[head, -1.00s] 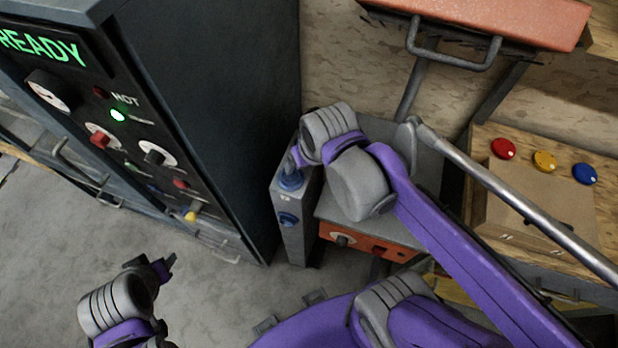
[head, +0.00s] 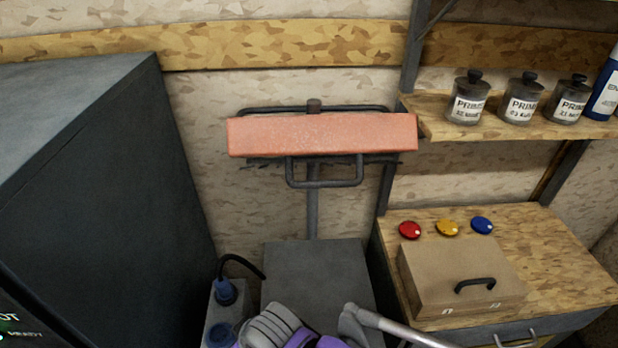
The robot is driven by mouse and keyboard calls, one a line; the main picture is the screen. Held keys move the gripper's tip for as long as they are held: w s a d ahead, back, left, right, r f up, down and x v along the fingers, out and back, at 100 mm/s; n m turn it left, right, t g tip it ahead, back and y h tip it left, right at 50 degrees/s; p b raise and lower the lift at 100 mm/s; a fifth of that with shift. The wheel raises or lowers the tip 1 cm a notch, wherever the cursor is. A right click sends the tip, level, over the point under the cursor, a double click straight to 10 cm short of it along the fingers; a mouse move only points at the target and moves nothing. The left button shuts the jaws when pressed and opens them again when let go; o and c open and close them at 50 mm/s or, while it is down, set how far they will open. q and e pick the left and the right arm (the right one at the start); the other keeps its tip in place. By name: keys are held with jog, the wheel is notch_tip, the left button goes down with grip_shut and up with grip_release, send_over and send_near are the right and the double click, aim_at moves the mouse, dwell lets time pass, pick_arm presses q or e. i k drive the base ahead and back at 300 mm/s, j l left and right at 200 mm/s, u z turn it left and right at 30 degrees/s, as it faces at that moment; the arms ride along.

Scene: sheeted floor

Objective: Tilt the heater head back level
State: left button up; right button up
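The heater head (head: 322,136) is a long orange-red box on a grey post (head: 312,205) above a grey cabinet top (head: 315,275). Its long edge looks close to horizontal, with the right end very slightly higher; its forward or backward tilt is hard to judge from here. A dark grey loop handle (head: 324,178) hangs below its front face, and a dark bar runs behind its top. Grey and purple links of my arm show at the bottom edge, well below the head. The fingers of both grippers are outside the picture.
A tall dark cabinet (head: 110,170) stands at left. A blue plug with a black cable (head: 226,291) is at lower left. At right are a bench with a brown case (head: 460,275), three coloured buttons (head: 447,228), and a shelf of jars (head: 520,100) above.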

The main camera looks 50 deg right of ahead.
aim_at(295, 137)
jog(key=k+l+z, duration=0.1)
jog(key=k+z, duration=0.3)
jog(key=z, duration=1.25)
